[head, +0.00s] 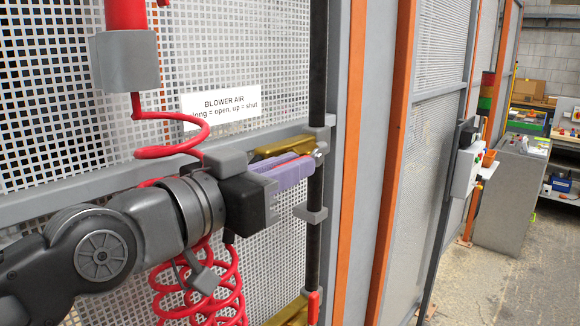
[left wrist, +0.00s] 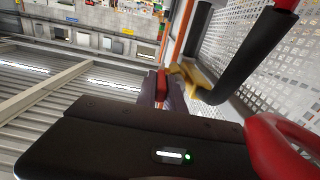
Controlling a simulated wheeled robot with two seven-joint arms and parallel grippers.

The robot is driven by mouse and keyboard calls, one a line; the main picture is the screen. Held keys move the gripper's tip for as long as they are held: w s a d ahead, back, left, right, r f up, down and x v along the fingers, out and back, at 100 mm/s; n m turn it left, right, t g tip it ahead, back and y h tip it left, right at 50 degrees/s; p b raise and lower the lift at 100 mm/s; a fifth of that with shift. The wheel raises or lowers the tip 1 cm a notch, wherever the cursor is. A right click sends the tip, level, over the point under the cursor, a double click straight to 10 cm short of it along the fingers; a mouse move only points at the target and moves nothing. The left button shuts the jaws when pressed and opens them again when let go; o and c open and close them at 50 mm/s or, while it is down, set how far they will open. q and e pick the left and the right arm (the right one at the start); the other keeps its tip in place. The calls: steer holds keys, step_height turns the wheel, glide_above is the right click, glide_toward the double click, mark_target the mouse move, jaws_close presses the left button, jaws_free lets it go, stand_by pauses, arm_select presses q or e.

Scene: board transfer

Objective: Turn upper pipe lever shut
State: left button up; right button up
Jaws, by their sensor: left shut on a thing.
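The upper brass valve (head: 283,147) sits beside the dark upright pipe (head: 318,90). My left gripper (head: 290,174) is at this valve, its pale purple fingers closed on the red upper lever. A thin red strip of the lever shows between the fingers; the rest is hidden. In the left wrist view, the red lever (left wrist: 162,84) lies between the fingers, with the brass valve (left wrist: 187,80) and dark pipe (left wrist: 245,55) beside it. The lever runs from the bolt by the pipe leftward, roughly along the brass body. My right gripper is not in view.
A lower brass valve (head: 289,315) with a red lever (head: 313,306) is below. A "BLOWER AIR" sign (head: 222,103) hangs on the perforated panel. Red coiled hose (head: 228,285) hangs close behind my left arm. Orange posts (head: 394,150) stand right; open floor lies beyond.

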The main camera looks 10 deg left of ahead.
arm_select(q)
jaws_close()
stand_by(0.8)
steer(key=r+g+y+p, duration=0.1)
steer(key=r+p, duration=0.1)
steer(key=p, duration=0.2)
steer(key=shift+w+g+p, duration=0.1)
steer(key=shift+g+p, duration=0.2)
steer(key=shift+p, duration=0.05)
steer(key=shift+f+g+y+p, duration=0.15)
steer(key=shift+g+y+p, duration=0.15)
steer(key=shift+g+p, duration=0.15)
steer(key=shift+f, duration=0.1)
steer(key=o, duration=0.6)
jaws_free()
